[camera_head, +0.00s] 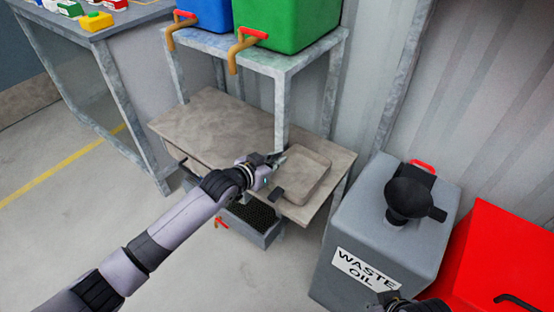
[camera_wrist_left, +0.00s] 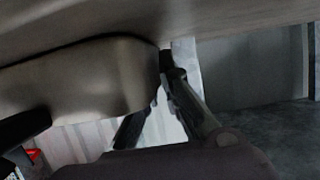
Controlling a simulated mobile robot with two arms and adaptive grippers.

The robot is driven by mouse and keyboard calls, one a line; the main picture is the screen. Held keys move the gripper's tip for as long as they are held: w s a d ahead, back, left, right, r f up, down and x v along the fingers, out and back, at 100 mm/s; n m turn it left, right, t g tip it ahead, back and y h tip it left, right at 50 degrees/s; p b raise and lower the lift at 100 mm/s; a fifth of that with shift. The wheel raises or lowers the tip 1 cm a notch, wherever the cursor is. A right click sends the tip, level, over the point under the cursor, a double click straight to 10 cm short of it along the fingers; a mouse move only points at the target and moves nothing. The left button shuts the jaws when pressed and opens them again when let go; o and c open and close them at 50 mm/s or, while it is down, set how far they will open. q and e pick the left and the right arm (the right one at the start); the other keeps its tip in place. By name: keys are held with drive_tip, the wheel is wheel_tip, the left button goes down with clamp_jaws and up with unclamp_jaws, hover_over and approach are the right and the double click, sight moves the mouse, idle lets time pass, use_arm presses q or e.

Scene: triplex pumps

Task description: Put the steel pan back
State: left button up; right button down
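The steel pan (camera_head: 303,172) is a shallow, rounded rectangular tray with a dull grey-brown look. It lies at the right end of a worn grey-brown shelf board (camera_head: 222,124). A small dark tab (camera_head: 277,194) shows at its near left edge. My left gripper (camera_head: 277,158) is at the pan's far left edge. In the left wrist view the pan's rounded corner (camera_wrist_left: 120,75) is close beside the left fingers (camera_wrist_left: 160,90); one finger is partly hidden by it. Whether they grip the rim cannot be told. Part of my right gripper (camera_head: 392,303) shows at the bottom edge, its fingers unclear.
A table leg stands just behind my left gripper, under blue (camera_head: 207,12) and green (camera_head: 283,22) containers with taps. A dark-grated tray (camera_head: 254,217) is below the shelf. A grey waste oil container (camera_head: 385,238) with black funnel and a red box (camera_head: 505,255) stand right.

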use_arm(q)
drive_tip(key=o, duration=0.4)
